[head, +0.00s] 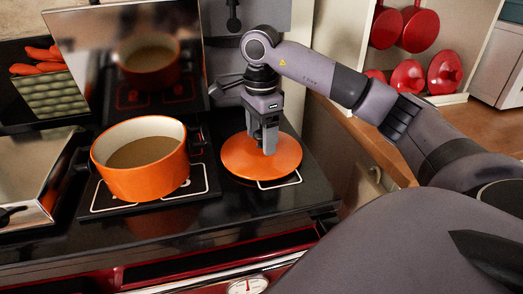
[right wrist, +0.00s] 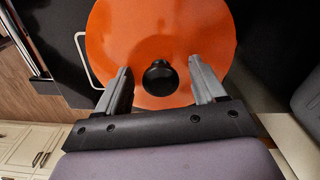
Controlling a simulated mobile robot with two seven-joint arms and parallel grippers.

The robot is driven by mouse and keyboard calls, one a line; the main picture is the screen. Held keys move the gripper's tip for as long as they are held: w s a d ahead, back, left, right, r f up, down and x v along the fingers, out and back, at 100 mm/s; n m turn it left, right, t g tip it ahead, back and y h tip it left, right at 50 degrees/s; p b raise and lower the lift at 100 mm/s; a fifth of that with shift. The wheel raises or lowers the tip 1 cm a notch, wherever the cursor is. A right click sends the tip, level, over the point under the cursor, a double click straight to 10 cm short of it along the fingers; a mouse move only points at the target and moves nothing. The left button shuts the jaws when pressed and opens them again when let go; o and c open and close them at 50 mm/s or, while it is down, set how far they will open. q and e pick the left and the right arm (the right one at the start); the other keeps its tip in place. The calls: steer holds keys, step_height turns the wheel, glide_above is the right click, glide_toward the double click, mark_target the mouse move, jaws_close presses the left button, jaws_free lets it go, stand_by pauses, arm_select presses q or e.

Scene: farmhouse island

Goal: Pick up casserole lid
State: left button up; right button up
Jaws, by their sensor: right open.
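The orange casserole lid (head: 238,158) lies flat on the right side of the dark stove top, over a hob plate. Its round black knob (right wrist: 160,78) shows in the right wrist view, near the middle of the orange disc (right wrist: 160,32). My right gripper (head: 264,145) points down over the lid, and its fingers hide the knob in the head view. In the right wrist view the gripper (right wrist: 160,76) is open, with one finger on each side of the knob and a gap on both sides. My left gripper is not in view.
An orange pot (head: 140,178) with brownish contents stands uncovered to the left of the lid. A shiny raised panel (head: 85,55) stands behind it. Red pans (head: 421,30) hang on the right. A wooden counter (head: 480,125) lies beyond my right arm.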

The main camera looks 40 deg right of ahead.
mark_target(261, 132)
steer(key=shift+f, duration=0.2)
jaws_close()
steer(key=shift+r, duration=0.1)
steer(key=shift+w+r, duration=0.1)
steer(key=shift+r, duration=0.3)
step_height(261, 132, up, 19)
steer(key=p, duration=0.7)
